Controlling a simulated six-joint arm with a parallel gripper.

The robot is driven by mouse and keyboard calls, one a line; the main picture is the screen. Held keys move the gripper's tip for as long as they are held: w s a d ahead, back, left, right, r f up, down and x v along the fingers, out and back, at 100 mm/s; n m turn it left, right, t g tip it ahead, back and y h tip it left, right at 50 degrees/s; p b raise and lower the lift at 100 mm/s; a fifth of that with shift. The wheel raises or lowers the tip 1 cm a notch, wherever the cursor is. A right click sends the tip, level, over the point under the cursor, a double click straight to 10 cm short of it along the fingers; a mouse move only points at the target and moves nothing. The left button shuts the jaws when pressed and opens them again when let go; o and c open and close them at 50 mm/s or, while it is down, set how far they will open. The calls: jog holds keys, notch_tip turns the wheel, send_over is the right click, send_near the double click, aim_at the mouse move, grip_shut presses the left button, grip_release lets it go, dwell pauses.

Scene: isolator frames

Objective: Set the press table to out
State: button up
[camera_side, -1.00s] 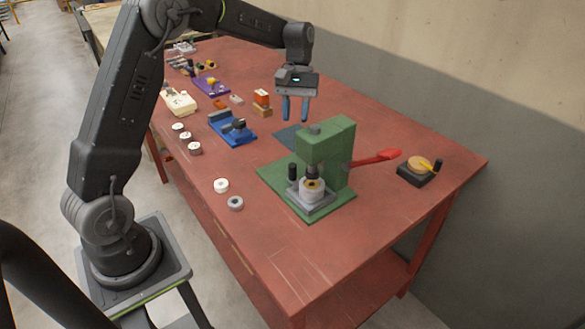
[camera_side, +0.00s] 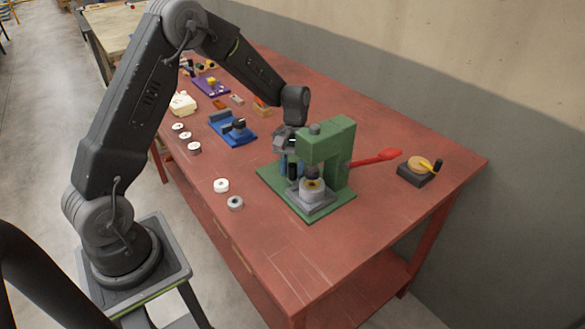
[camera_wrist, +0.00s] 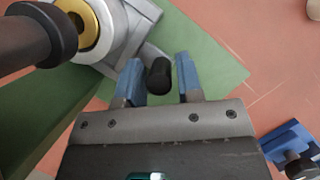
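The green press (camera_side: 330,146) stands on a green base on the red table, with a red lever (camera_side: 376,158) at its right. Its grey press table (camera_side: 314,203) sits under the ram and carries a round part with a brass-coloured ring (camera_wrist: 92,32). A black upright knob (camera_side: 292,171) stands at the left of the press table; in the wrist view the knob (camera_wrist: 159,76) lies between my blue fingertips. My gripper (camera_wrist: 160,80) is open around the knob, with a gap visible on both sides. In the side view my gripper (camera_side: 288,160) is partly hidden behind the press.
White and grey rings (camera_side: 221,185) lie left of the press. A blue fixture (camera_side: 232,127) stands behind them. The front of the table is clear.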

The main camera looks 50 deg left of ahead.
jog(key=shift+c, duration=0.4)
grip_shut()
jog(key=a, duration=1.1)
jog(key=shift+o, duration=0.4)
grip_release()
